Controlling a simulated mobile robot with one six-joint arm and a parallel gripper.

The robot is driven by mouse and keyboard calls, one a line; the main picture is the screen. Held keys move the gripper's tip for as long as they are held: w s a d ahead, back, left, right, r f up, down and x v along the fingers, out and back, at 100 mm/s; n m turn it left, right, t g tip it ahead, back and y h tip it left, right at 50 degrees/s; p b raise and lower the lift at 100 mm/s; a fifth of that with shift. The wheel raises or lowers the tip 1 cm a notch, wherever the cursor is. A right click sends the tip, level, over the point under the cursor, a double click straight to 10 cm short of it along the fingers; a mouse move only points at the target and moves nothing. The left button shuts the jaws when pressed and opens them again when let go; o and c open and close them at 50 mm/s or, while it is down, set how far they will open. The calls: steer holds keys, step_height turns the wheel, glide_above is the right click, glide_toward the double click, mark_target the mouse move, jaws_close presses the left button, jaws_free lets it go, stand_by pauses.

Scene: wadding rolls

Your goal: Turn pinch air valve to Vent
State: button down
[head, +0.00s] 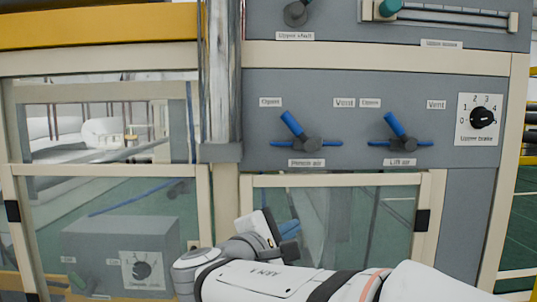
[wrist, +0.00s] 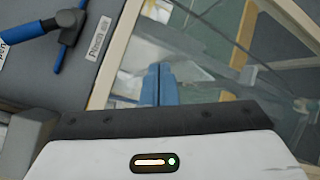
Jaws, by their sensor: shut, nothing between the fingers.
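The pinch air valve (head: 311,144) is on the grey panel, left of the lift air valve. It has a blue handle tilted up and to the left, toward the "Open" label (head: 270,102), with the "Vent" label (head: 344,103) at its upper right. Part of its blue handle (wrist: 69,22) also shows at the upper left in the wrist view. My gripper (head: 289,229) is below the valve in front of the glass door, apart from the handle. In the wrist view its blue fingers (wrist: 157,84) are together with nothing between them.
The lift air valve (head: 404,144) has a similar blue handle tilted up-left. A numbered upper brake dial (head: 482,117) is at the right. Glass doors with cream frames (head: 335,181) lie below the panel. A metal column (head: 220,80) stands left of the panel.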

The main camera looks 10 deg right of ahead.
mark_target(298, 131)
steer(key=a+r+n+t+p, duration=0.1)
steer(key=a+r+n+t, duration=0.2)
steer(key=a+r, duration=0.6)
step_height(298, 131, up, 2)
steer(key=t, duration=0.2)
steer(key=shift+w+t, duration=0.2)
steer(key=shift+t, duration=0.2)
steer(key=p+x, duration=0.2)
steer(key=x, duration=0.2)
steer(key=s+d+r+p+x, duration=0.1)
steer(key=p+x, duration=0.1)
steer(key=x, duration=0.2)
steer(key=p+x, duration=0.2)
steer(key=x, duration=0.2)
steer(key=shift+d+r, duration=0.4)
steer(key=shift+d, duration=0.1)
steer(key=shift+s+d+r, duration=0.1)
